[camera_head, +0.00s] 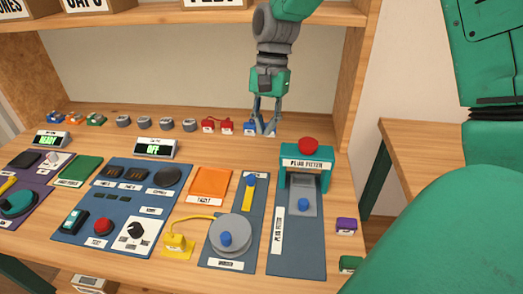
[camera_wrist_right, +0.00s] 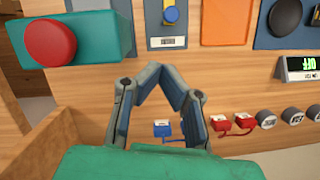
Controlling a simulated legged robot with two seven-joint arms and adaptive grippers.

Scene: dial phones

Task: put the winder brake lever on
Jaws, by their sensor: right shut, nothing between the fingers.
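The winder panel (camera_head: 213,259) is a blue board near the middle of the table. A grey disc (camera_head: 243,245) with a blue knob lies on its lower part. Above the disc, a lever with a blue knob (camera_head: 250,181) sits at the top end of a yellow strip in a slot. The lever also shows in the right wrist view (camera_wrist_right: 171,15). My right gripper (camera_head: 268,132) is over the back of the table, behind the lever and apart from it. Its fingertips meet in the wrist view (camera_wrist_right: 162,70), with nothing between them. My left gripper is not in view.
The green plug fitter (camera_head: 290,179) with a red button stands right of the winder panel. Red plugs (camera_head: 217,126) and a blue plug (camera_head: 249,128) lie by my right gripper. A yellow plug (camera_head: 178,245) with a cord is left of the disc. A shelf (camera_head: 180,18) runs above.

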